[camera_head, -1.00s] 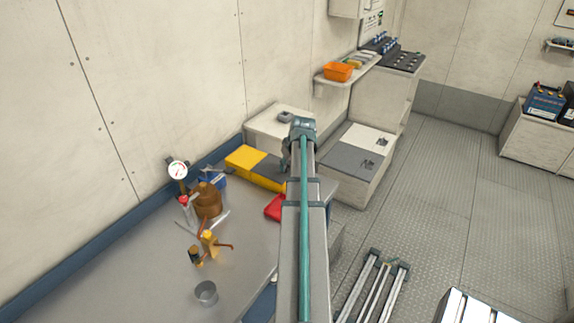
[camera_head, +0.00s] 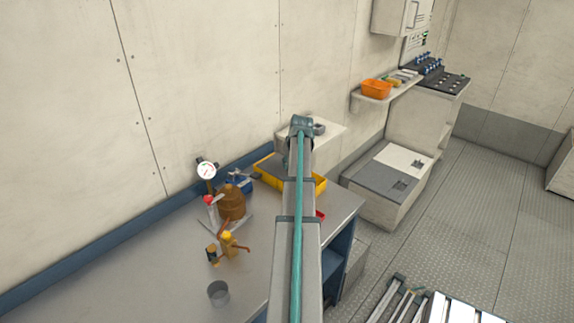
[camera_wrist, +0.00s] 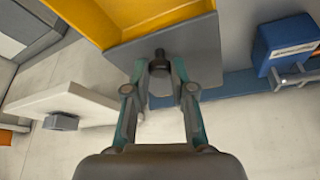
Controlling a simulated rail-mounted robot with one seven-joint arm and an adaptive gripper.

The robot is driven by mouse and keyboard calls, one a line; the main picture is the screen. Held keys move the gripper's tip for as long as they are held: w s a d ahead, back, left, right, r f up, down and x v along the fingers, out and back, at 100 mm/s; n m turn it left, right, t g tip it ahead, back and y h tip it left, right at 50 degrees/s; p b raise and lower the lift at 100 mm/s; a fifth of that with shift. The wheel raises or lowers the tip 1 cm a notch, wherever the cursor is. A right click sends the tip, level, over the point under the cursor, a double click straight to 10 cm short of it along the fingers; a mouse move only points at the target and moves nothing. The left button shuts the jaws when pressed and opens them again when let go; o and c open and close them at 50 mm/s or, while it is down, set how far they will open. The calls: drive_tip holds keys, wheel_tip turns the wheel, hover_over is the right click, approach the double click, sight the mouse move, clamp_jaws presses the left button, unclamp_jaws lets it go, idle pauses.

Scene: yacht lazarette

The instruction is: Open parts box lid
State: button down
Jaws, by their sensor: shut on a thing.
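The yellow parts box (camera_head: 262,172) sits at the far end of the grey workbench, partly hidden behind my arm in the head view. Its yellow body fills the top of the wrist view (camera_wrist: 105,18). The grey lid (camera_wrist: 202,55) stands at an angle to the yellow body in the wrist view, so it looks tilted. A dark knob (camera_wrist: 159,66) sticks out from the lid. My gripper (camera_wrist: 159,73) is shut on this knob, with one teal finger on each side. In the head view my arm hides the gripper.
A blue box (camera_wrist: 282,45) is near the parts box. A white shelf (camera_wrist: 75,105) is beyond the parts box.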

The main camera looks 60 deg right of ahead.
drive_tip(key=c, duration=1)
unclamp_jaws()
drive_tip(key=v, duration=1.2)
drive_tip(key=shift+s, duration=0.1)
drive_tip(key=shift+f, duration=0.15)
